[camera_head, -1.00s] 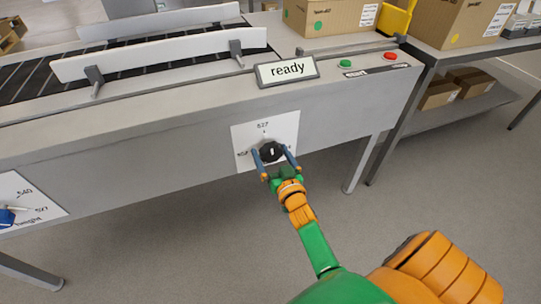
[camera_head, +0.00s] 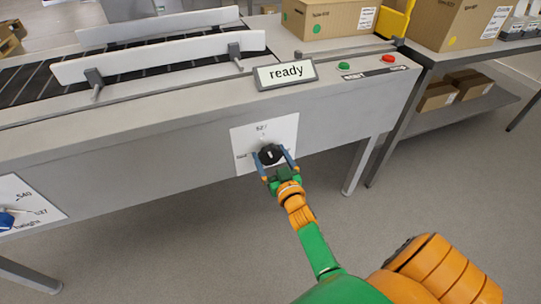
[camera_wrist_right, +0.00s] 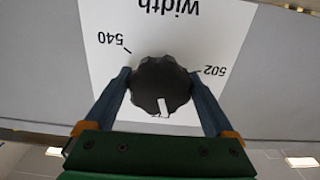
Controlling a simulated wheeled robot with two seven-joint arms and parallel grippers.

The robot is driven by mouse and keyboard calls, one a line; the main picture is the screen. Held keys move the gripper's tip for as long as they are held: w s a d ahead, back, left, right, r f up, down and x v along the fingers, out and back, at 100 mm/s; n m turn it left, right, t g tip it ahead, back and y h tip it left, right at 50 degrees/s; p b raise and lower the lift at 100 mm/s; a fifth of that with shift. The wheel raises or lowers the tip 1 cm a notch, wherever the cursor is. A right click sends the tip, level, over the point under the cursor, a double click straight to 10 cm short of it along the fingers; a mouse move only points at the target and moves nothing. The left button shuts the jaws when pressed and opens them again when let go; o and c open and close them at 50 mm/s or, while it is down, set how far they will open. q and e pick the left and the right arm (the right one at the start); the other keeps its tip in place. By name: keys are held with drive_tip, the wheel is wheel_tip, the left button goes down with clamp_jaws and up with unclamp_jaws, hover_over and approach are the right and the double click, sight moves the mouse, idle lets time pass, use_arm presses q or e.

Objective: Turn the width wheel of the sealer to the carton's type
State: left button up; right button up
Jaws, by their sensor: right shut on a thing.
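The black width wheel (camera_head: 270,154) sits on a white dial plate (camera_head: 284,130) on the front of the grey sealer (camera_head: 180,140). My right gripper (camera_wrist_right: 163,95) has a finger on each side of the wheel and is shut on it; in the head view the gripper (camera_head: 272,160) reaches up from below. The upside-down wrist view shows the wheel (camera_wrist_right: 160,80) with its white mark toward the bottom, the plate's 527 side. There 540 is at the left and 502 at the right. A carton (camera_head: 320,20) stands on top; its small type print is not surely readable. My left gripper is not in view.
A "ready" display (camera_head: 286,73), a green button (camera_head: 344,65) and a red button (camera_head: 389,57) are on the sealer's top. A height dial plate (camera_head: 30,215) is at the left. More cartons (camera_head: 462,22) stand on the right table. Open floor lies below.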

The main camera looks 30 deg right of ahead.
drive_tip(key=n, duration=0.4)
drive_tip(key=shift+d+n, duration=0.1)
drive_tip(key=shift+n, duration=0.2)
drive_tip(key=n, duration=0.4)
drive_tip(key=shift+n, duration=0.3)
drive_tip(key=n, duration=0.3)
drive_tip(key=shift+d+b, duration=0.1)
drive_tip(key=shift+b, duration=0.3)
drive_tip(key=n, duration=0.3)
drive_tip(key=shift+r, duration=0.1)
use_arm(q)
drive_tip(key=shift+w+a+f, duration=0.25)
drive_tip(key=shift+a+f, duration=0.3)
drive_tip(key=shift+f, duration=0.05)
use_arm(e)
drive_tip(key=shift+n, duration=0.5)
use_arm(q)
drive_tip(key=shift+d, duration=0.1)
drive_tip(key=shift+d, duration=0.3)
